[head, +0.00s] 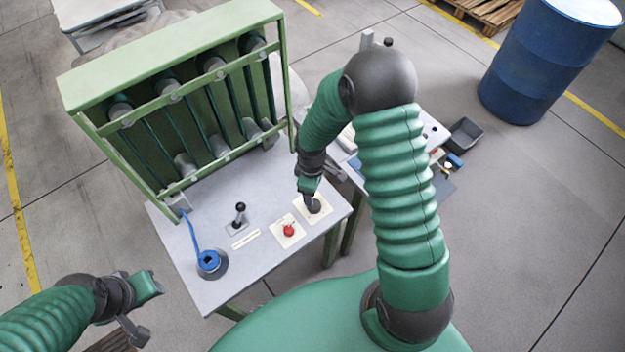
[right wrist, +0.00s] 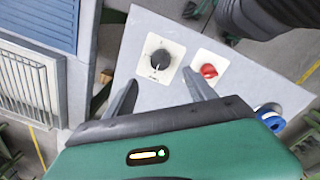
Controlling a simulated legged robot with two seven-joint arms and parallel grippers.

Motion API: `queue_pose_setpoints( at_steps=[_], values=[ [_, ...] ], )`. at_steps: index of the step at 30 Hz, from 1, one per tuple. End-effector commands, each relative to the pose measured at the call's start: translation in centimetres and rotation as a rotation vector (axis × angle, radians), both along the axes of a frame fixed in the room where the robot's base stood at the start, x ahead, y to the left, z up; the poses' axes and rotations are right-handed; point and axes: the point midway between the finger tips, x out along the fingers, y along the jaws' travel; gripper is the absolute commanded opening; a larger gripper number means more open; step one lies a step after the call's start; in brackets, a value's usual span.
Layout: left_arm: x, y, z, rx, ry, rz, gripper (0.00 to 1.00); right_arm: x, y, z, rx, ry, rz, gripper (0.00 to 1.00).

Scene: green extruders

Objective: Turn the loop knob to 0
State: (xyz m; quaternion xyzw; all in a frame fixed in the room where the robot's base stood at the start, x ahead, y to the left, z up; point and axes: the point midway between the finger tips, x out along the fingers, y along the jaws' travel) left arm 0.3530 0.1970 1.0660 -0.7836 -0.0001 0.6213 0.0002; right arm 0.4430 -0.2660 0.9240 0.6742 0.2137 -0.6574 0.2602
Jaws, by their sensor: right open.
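A round black knob (right wrist: 160,61) with a pale pointer mark sits on a square white plate (right wrist: 178,50) on the grey tabletop. I take it for the loop knob; the lettering on its plate is too small to read. In the head view the knob (head: 314,206) is partly covered by my right gripper (head: 309,192). In the right wrist view my right gripper (right wrist: 160,77) is open, its two fingers apart on the near side of the knob, with nothing between them. My left gripper (head: 142,308) hangs empty at the lower left, off the table; its jaw opening is unclear.
A red knob (head: 289,231) on its own plate is beside the black knob. A black lever (head: 239,213) and a blue-handled fitting (head: 209,261) stand farther left. A green rack (head: 185,95) rises at the table's back. A blue barrel (head: 545,60) stands at right.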

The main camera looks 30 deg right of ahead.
Motion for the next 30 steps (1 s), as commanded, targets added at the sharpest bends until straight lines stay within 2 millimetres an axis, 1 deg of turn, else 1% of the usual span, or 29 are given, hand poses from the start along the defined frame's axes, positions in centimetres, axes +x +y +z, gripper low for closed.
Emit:
queue_pose_setpoints(
  at_steps=[1, 3, 6, 8, 12, 24, 26, 29, 30],
  values=[
    [0.0, 0.0, 0.0, 0.000, 0.000, 0.000, 0.36, 0.1, 0.0, 1.5, -0.001, -0.005, -0.003, 0.64],
    [0.0, 0.0, 0.1, 0.000, 0.000, 0.000, 0.36, 0.0, 0.1, 3.1, -0.001, -0.004, -0.002, 0.64],
    [0.0, 0.0, 0.1, 0.000, 0.000, 0.000, 0.36, -0.1, 0.2, 4.8, -0.001, -0.001, -0.001, 0.64],
    [0.0, 0.0, 0.1, 0.000, 0.000, 0.000, 0.36, -0.2, 0.2, 5.4, 0.000, 0.000, -0.001, 0.64],
    [0.0, 0.0, 0.1, 0.000, 0.000, 0.000, 0.36, -0.2, 0.3, 5.8, 0.000, 0.003, -0.001, 0.64],
    [0.0, 0.0, 0.1, 0.000, 0.000, 0.000, 0.36, -0.3, 0.4, 6.0, 0.000, -0.001, -0.008, 0.64],
    [0.0, 0.0, -0.1, 0.000, 0.000, 0.000, 0.36, -0.8, 1.0, 6.6, -0.001, -0.014, -0.045, 0.64],
    [0.0, 0.0, -0.7, 0.000, 0.000, 0.000, 0.36, -2.9, 2.7, 8.7, 0.008, -0.065, -0.196, 0.64],
    [0.0, 0.0, -1.0, 0.000, 0.000, 0.000, 0.36, -4.0, 3.6, 9.7, 0.022, -0.093, -0.278, 0.64]
  ],
)
